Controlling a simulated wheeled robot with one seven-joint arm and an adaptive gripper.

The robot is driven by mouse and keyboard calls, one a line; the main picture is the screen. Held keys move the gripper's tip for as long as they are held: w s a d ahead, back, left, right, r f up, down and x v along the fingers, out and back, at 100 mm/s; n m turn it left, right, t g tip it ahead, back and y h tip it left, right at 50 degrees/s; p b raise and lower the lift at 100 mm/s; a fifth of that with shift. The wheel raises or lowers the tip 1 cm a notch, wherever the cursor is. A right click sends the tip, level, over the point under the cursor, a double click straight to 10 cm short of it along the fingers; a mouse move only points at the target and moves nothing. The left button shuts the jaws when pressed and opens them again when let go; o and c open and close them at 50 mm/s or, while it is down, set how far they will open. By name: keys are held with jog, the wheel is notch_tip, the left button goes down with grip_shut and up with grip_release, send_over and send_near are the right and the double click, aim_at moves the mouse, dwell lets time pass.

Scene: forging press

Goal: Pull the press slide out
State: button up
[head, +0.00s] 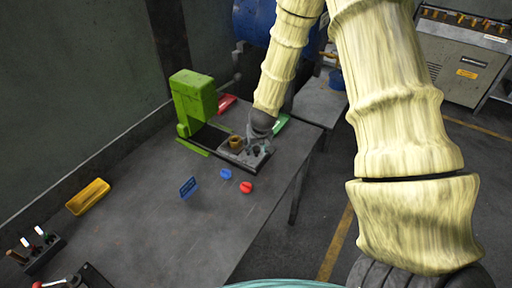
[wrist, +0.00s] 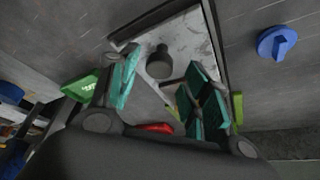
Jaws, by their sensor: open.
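The green press (head: 193,100) stands on the workbench by the wall. Its slide (head: 232,153) is a grey plate at the press's right side, bearing a brass cup (head: 236,142) and small dark parts. My gripper (head: 258,146) is over the slide's right part. In the wrist view, the slide (wrist: 188,38) is a pale plate with a dark round knob (wrist: 159,64). My open gripper (wrist: 160,75) has its teal fingers on either side of the knob in the picture. I cannot tell whether they touch it.
A blue disc (head: 225,174), a red disc (head: 246,187) and a blue tag (head: 187,187) lie in front of the slide. Red (head: 226,103) and green (head: 281,124) trays are behind. A yellow tray (head: 88,196) is at left. The front bench is mostly clear.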

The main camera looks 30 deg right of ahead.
jog(key=v, duration=1)
jog(key=shift+s+r, duration=0.2)
jog(key=shift+r, duration=0.1)
